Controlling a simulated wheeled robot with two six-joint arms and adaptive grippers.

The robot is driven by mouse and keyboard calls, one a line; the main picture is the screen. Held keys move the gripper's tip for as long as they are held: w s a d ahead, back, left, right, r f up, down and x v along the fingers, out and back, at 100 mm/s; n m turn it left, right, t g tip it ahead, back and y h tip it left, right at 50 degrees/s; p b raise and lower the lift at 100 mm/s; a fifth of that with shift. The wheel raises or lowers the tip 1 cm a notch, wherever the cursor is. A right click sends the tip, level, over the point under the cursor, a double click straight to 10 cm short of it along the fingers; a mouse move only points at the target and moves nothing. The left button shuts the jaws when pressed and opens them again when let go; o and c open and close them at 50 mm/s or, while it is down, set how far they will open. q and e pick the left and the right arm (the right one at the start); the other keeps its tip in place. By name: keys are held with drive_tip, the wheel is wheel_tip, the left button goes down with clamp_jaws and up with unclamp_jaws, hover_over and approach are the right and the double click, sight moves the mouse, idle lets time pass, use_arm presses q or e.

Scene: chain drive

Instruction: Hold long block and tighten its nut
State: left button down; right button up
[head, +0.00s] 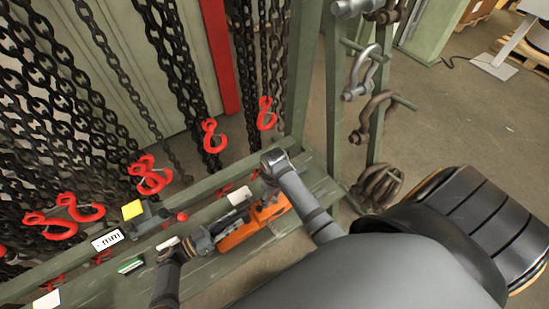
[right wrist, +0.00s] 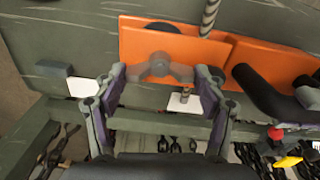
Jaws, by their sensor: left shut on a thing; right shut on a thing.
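The long orange block (head: 238,235) lies along the green bench. My left gripper (head: 212,236) is shut on its left end; in the right wrist view my left gripper (right wrist: 268,95) shows dark at the block's right side. A grey three-lobed nut (right wrist: 160,69) sits on the orange face of the block (right wrist: 200,50) in the right wrist view. My right gripper (right wrist: 160,76) has its fingers on either side of the nut, shut on its lobes. In the head view my right arm hides most of this gripper and the nut.
Black chains with red hooks (head: 212,136) hang behind the bench (head: 215,275). Shackles (head: 360,75) hang on the green post at right. A yellow block (head: 132,210), a label marked mm (head: 108,239) and a red knob (head: 182,216) are left of the left gripper.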

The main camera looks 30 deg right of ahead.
sight(274, 196)
drive_tip(key=shift+m, duration=0.9)
drive_tip(key=o, duration=1.1)
drive_tip(key=shift+o, duration=0.2)
wheel_tip(274, 196, up, 12)
use_arm(q)
drive_tip(key=c, duration=1)
unclamp_jaws()
